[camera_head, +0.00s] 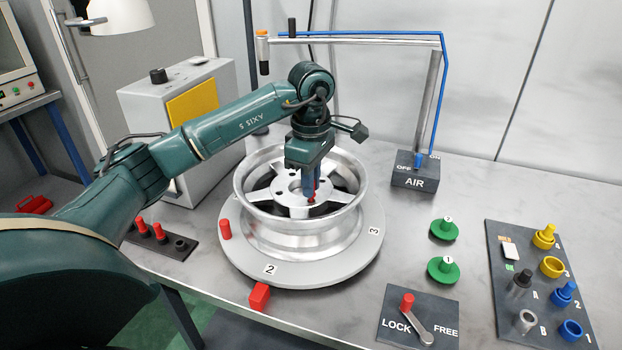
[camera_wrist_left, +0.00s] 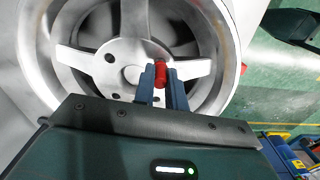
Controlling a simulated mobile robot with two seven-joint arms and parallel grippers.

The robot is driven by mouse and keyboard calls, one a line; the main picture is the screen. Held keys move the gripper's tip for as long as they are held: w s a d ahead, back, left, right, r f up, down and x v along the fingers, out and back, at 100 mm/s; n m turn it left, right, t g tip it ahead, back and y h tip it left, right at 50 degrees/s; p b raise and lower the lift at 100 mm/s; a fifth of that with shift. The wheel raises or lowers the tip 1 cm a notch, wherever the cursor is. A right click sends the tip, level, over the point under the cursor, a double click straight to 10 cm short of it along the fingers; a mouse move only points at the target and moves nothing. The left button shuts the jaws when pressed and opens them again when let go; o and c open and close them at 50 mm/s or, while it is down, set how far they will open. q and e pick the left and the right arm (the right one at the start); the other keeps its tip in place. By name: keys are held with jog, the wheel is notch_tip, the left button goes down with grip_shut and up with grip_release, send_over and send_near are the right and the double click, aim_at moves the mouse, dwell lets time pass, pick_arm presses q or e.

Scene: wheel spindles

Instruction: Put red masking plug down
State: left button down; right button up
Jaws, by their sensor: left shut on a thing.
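The red masking plug (camera_wrist_left: 160,74) is between the fingers of my left gripper (camera_wrist_left: 160,90). In the head view, the left gripper (camera_head: 311,190) points down into the silver wheel (camera_head: 300,238), near its hub, shut on the plug (camera_head: 311,200). The wheel also shows in the wrist view (camera_wrist_left: 85,58), with several dark bolt holes around its hub. I cannot tell whether the plug touches the wheel or sits in a hole. My right gripper is out of view.
The wheel lies on a round turntable (camera_head: 340,271) with a red peg (camera_head: 225,229). A dark rack (camera_head: 178,247) holds red plugs at left. An air post (camera_head: 427,105) stands behind. LOCK/FREE panel (camera_head: 447,305), green knobs (camera_head: 443,270) and a dark parts board (camera_head: 507,272) are at right.

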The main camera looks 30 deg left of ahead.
pick_arm(q)
jog(key=shift+f, duration=0.15)
jog(key=c, duration=1.4)
grip_release()
jog(key=shift+c, duration=0.2)
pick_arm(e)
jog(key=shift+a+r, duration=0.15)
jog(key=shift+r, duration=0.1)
pick_arm(q)
jog(key=shift+r, duration=0.25)
notch_tip(320, 180, up, 6)
jog(key=shift+f, duration=0.2)
notch_tip(320, 180, up, 7)
jog(key=p, duration=0.1)
jog(key=shift+p, duration=0.35)
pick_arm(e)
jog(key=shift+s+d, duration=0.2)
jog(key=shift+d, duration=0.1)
